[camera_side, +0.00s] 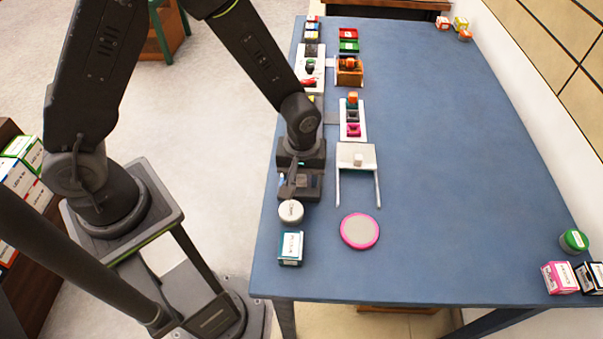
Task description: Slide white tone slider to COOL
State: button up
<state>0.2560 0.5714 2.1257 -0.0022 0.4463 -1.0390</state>
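My gripper (297,187) points down at the table's left side, just behind a round white-topped container. Its fingers are dark and small here, so I cannot tell whether they are open or shut, or whether they touch anything. I cannot pick out the white tone slider or a COOL mark for certain; lettering is too small to read. A white plate with a small pale block (358,160) and two pale rails lies right of my gripper. Behind my arm is a white panel (308,82) with dark, green and red parts, partly hidden by the arm.
The round white container (290,212), a teal-and-white box (291,248) and a pink-rimmed disc (360,231) are near the front left. A white strip with coloured blocks (352,119) and an orange-brown box (349,72) stand farther back. The blue table (460,170) is clear in the middle.

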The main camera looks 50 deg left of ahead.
jog(key=shift+r, duration=0.1)
notch_tip(320, 180, up, 14)
dwell(0.5)
jog(key=shift+f, duration=0.2)
notch_tip(320, 180, up, 9)
jog(key=m+t, duration=0.3)
jog(key=m, duration=0.1)
send_over(301, 177)
jog(key=s+a, duration=0.5)
jog(key=s+a+r+m+t, duration=0.2)
jog(key=s+a+r+m, duration=0.2)
jog(key=s, duration=0.4)
jog(key=shift+m+t, duration=0.3)
jog(key=shift+m, duration=0.2)
jog(key=shift+d, duration=0.1)
jog(key=shift+c, duration=0.2)
dwell(1.6)
